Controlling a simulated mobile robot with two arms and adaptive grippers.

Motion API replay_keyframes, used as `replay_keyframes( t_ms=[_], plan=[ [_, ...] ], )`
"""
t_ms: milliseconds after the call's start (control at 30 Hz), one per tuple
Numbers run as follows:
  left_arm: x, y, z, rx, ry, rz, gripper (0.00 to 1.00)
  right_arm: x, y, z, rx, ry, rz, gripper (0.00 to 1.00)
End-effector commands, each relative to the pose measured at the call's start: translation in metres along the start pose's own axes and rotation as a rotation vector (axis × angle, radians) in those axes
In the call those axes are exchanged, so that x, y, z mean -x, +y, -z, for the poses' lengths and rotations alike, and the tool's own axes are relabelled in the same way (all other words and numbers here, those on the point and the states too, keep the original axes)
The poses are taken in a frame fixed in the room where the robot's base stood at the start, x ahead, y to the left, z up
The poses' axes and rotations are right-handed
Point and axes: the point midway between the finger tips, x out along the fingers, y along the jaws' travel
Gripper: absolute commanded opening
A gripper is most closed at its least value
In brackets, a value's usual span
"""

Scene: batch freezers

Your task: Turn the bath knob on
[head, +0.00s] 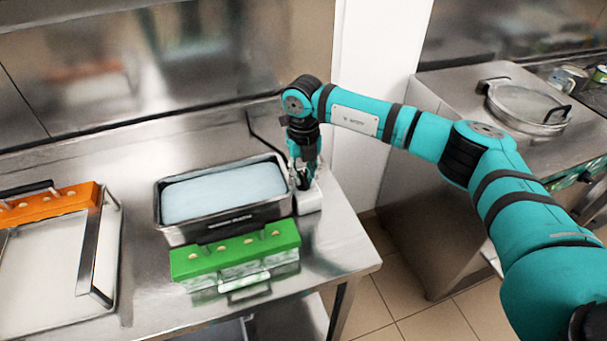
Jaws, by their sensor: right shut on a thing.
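A steel bath (173,222) filled with pale blue liquid stands on the steel table. A small white control box (311,199) sits against its right end. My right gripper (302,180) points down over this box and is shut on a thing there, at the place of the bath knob. The knob itself is hidden behind the fingers, so its setting cannot be seen. My left gripper is not in view.
A green rack (236,252) stands in front of the bath. An orange rack (48,205) and a metal-handled tray (62,265) are at the left. A lidded round pan (526,105) is on the right counter. Bare table (345,245) lies right of the box.

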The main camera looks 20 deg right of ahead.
Motion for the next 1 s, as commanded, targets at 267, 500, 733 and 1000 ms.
replay_keyframes(
  t_ms=[267,500,733,1000],
  plan=[
    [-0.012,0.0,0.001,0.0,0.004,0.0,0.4,-0.001,0.0,-0.001,-0.175,-0.002,-0.001,0.0],
    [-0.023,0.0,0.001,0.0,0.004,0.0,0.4,-0.001,0.0,-0.001,-0.399,-0.003,-0.001,0.0],
    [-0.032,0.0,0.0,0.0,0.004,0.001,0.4,-0.001,0.0,-0.001,-0.618,-0.003,-0.002,0.0],
    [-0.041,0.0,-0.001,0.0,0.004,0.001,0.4,0.0,0.0,-0.001,-0.873,-0.003,-0.003,0.0]
  ],
)
